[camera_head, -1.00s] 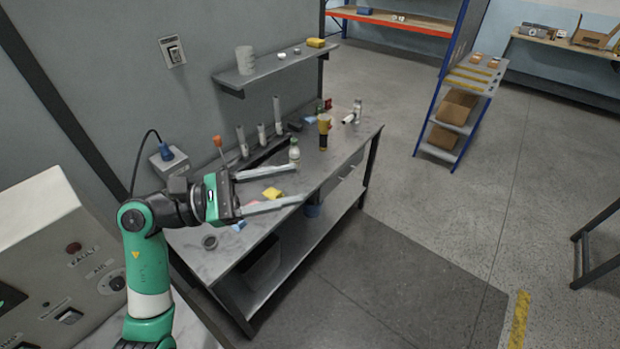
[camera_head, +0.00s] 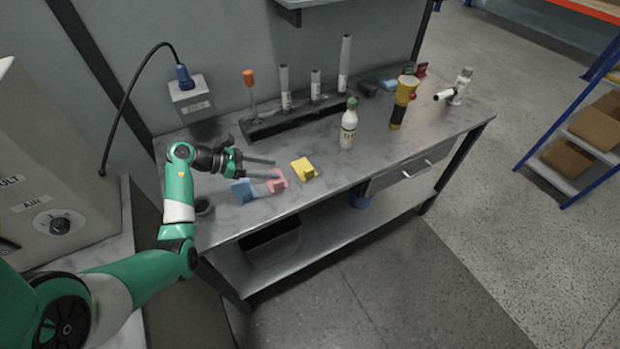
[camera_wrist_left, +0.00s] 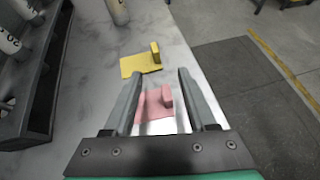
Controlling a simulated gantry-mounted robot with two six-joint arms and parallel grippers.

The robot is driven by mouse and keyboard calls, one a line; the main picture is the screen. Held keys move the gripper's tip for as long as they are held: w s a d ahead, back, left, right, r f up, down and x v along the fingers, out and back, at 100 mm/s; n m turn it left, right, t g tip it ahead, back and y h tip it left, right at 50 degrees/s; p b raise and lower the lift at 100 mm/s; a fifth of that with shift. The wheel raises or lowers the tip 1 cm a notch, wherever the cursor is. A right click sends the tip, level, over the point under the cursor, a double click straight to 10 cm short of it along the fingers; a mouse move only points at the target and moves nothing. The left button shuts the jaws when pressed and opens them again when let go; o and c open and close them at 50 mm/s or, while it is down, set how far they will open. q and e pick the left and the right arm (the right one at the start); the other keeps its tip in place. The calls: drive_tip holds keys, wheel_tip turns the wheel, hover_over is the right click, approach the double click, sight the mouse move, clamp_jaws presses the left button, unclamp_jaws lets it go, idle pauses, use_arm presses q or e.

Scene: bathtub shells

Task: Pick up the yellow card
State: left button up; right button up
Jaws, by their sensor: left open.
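The yellow card (camera_head: 304,169) lies on the workbench (camera_head: 245,213), with a small upright yellow block at one edge. It also shows in the left wrist view (camera_wrist_left: 138,65), ahead of the fingertips and apart from them. My left gripper (camera_head: 274,169) is open and empty, to the left of the yellow card. In the left wrist view a pink card (camera_wrist_left: 154,104) with a similar block shows between the open fingers (camera_wrist_left: 160,72). In the head view the pink card (camera_head: 277,181) lies between the yellow card and a blue card (camera_head: 243,191). My right gripper is not in view.
A white bottle (camera_head: 348,125) and a yellow-black flashlight (camera_head: 402,102) stand farther right. A dark rack (camera_head: 292,121) with upright tubes and an orange-handled tool (camera_head: 250,88) runs along the back. A small dark round item (camera_head: 203,206) sits near the left end.

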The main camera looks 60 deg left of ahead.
use_arm(q)
drive_tip(key=shift+a+f, duration=0.1)
drive_tip(key=shift+a, duration=0.2)
drive_tip(key=shift+w, duration=0.15)
drive_tip(key=b, duration=0.2)
approach(306, 170)
drive_tip(key=x, duration=0.3)
drive_tip(key=shift+d+f, duration=0.2)
drive_tip(key=shift+w, duration=0.2)
drive_tip(key=b+x, duration=0.2)
drive_tip(key=x, duration=0.3)
drive_tip(key=shift+w+a, duration=0.1)
clamp_jaws()
